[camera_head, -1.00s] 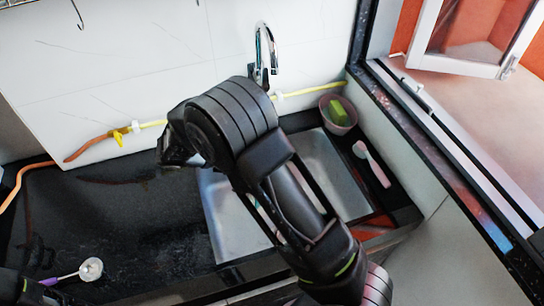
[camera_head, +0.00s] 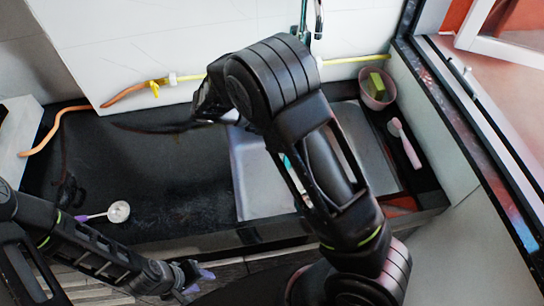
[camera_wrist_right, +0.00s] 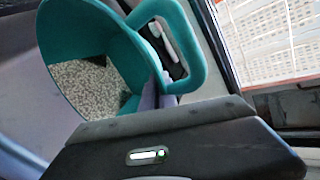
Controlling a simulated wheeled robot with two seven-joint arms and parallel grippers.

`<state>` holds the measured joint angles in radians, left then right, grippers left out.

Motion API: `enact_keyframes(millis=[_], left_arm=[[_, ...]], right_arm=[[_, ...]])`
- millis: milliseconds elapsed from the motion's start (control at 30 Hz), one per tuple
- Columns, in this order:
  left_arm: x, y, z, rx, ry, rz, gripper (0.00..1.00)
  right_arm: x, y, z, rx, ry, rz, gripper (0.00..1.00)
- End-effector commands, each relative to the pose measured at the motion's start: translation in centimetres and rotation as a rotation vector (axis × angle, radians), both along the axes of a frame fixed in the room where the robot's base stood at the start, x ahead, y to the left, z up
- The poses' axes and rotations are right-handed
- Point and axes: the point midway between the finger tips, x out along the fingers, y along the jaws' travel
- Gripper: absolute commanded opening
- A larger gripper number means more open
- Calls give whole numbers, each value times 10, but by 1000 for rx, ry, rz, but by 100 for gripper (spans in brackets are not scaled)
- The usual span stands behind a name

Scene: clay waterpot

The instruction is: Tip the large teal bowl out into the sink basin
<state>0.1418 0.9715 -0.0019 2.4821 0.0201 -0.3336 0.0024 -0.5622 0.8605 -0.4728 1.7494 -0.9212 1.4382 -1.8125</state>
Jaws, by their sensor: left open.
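The large teal bowl (camera_wrist_right: 108,75) shows in the right wrist view with its looped handle (camera_wrist_right: 202,62) at upper right and pale speckled grains (camera_wrist_right: 84,88) inside. My right gripper's purple fingers (camera_wrist_right: 158,97) are by the handle's lower end; whether they grip it is unclear. In the head view my right arm hides that gripper and most of the bowl; a sliver of teal shows between the arm links. The sink basin (camera_head: 262,190) is metal and lies behind and under this arm. My left gripper (camera_head: 196,279) is open at the bottom, in front of the counter.
A pink cup with a green sponge (camera_head: 377,88) and a pink-handled brush (camera_head: 405,143) are at the sink's right. A white scoop (camera_head: 118,212) lies front left on the black counter (camera_head: 150,180). The faucet (camera_head: 304,20) and an orange-yellow hose (camera_head: 130,93) are at the back wall.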

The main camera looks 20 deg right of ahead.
Motion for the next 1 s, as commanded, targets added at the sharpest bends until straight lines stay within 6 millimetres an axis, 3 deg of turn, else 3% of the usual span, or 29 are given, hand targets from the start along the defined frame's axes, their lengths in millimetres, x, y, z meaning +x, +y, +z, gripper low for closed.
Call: enact_keyframes(millis=[367,733,1000], left_arm=[[0,0,0,0,0,0,42],[0,0,0,0,0,0,42],[0,0,0,0,0,0,42]], right_arm=[[-1,-2,2,8,-4,-1,0],[-10,-24,18,120,-49,-3,0],[-11,-27,20,140,-58,1,0]])
